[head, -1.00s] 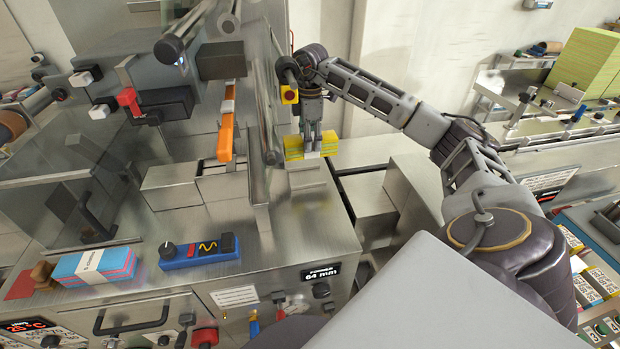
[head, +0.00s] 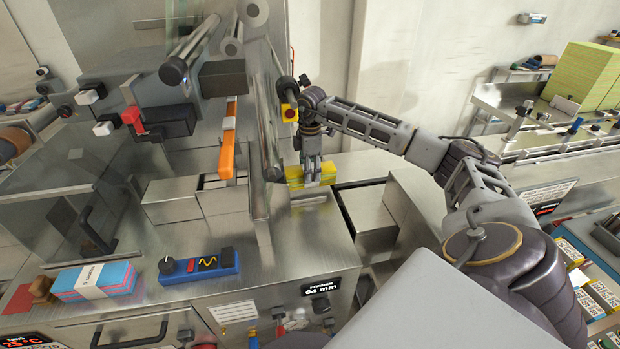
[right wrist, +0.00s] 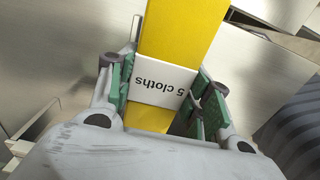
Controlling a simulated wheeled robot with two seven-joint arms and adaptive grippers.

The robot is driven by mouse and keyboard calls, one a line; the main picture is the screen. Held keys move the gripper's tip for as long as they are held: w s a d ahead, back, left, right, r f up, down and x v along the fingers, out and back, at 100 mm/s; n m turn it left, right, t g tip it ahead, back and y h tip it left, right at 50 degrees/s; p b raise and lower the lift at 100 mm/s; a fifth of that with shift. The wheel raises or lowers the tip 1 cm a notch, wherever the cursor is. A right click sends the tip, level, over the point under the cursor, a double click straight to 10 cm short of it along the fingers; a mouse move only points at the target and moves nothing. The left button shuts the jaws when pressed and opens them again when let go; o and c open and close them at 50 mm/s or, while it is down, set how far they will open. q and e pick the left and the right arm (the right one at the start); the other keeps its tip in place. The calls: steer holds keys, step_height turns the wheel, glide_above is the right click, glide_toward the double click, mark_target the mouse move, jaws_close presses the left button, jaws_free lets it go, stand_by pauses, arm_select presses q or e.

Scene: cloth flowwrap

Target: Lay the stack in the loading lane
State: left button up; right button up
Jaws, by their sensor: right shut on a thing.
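The stack is a yellow block of cloths (head: 296,177) with a white paper band. It sits at the far end of the machine's metal top, right of the glass guard. My right gripper (head: 312,180) points down and is shut on it across the band. In the right wrist view the band (right wrist: 165,86) reads "5 cloths", and the green finger pads (right wrist: 160,90) press on both sides of the yellow stack (right wrist: 180,30). I cannot tell whether the stack touches the metal below. The loading lane is not clearly marked in view. My left gripper is not in view.
An orange bar (head: 227,155) stands left of the glass guard. A pink and blue banded stack (head: 95,281) lies at the front left, beside a blue control box (head: 199,265). Yellow-green cloth stacks (head: 590,75) stand at the back right.

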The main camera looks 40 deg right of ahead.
steer(key=shift+f, duration=1.9)
steer(key=shift+f, duration=0.1)
steer(key=o, duration=1)
steer(key=shift+p, duration=0.3)
steer(key=shift+r+b, duration=0.6)
steer(key=shift+r, duration=5.55)
